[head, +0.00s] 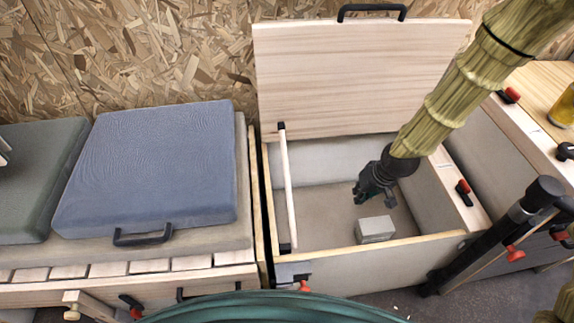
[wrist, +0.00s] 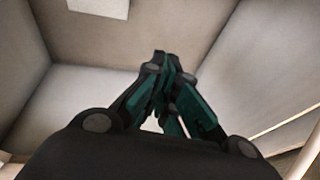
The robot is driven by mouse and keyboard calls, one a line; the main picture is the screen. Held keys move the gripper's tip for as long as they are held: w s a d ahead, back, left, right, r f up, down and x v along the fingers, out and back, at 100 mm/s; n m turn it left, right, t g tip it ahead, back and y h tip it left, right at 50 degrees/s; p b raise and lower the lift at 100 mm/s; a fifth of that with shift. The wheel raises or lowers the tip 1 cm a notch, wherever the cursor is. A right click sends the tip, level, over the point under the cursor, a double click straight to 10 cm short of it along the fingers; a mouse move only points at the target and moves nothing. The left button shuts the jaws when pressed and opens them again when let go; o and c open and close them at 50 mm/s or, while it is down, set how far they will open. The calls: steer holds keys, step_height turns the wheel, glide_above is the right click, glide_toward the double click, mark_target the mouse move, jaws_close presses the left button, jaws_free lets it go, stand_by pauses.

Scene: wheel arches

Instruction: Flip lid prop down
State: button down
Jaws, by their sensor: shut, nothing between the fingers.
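The lid prop (head: 287,190) is a pale rod with black ends at the left side of the open bench box (head: 352,248). Its lower end is at the front left corner and its upper end overlaps the lower left of the raised lid (head: 360,80); I cannot tell if they touch. The wooden lid stands open at the back, with a black handle on top. My gripper (head: 366,194) is inside or over the box, to the right of the prop and apart from it. Its fingers (wrist: 163,60) are together and empty in the wrist view, where the prop is not seen.
A light grey block (head: 375,229) lies in the box just below my gripper. A blue cushion (head: 150,170) covers the closed bench at left. A wooden ledge with a red-handled latch (head: 463,192) borders the box at right. The box's middle is otherwise empty.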

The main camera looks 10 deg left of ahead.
steer(key=s+a+r+n+y+p, duration=0.2)
steer(key=s+a+r+n, duration=0.1)
steer(key=r+n, duration=0.4)
steer(key=s+a+r+n+y+p, duration=0.2)
steer(key=s+a+r+n, duration=0.1)
steer(key=a+r+n, duration=0.3)
steer(key=s+a+r+n+y+p, duration=0.1)
steer(key=s+a+r+n+p, duration=0.1)
steer(key=s+a+r+n, duration=0.2)
step_height(320, 180, up, 5)
steer(key=a+n, duration=0.1)
steer(key=n, duration=0.2)
steer(key=shift+r+n+t+y, duration=0.2)
steer(key=shift+n+t+y, duration=0.1)
steer(key=shift+y, duration=0.1)
steer(key=shift+s+a, duration=0.1)
steer(key=b, duration=0.4)
glide_above(287, 181)
steer(key=f, duration=0.9)
steer(key=shift+s+f, duration=0.25)
steer(key=shift+s, duration=0.15)
steer(key=shift+w+f, duration=0.3)
steer(key=shift+f, duration=0.2)
steer(key=shift+w, duration=0.1)
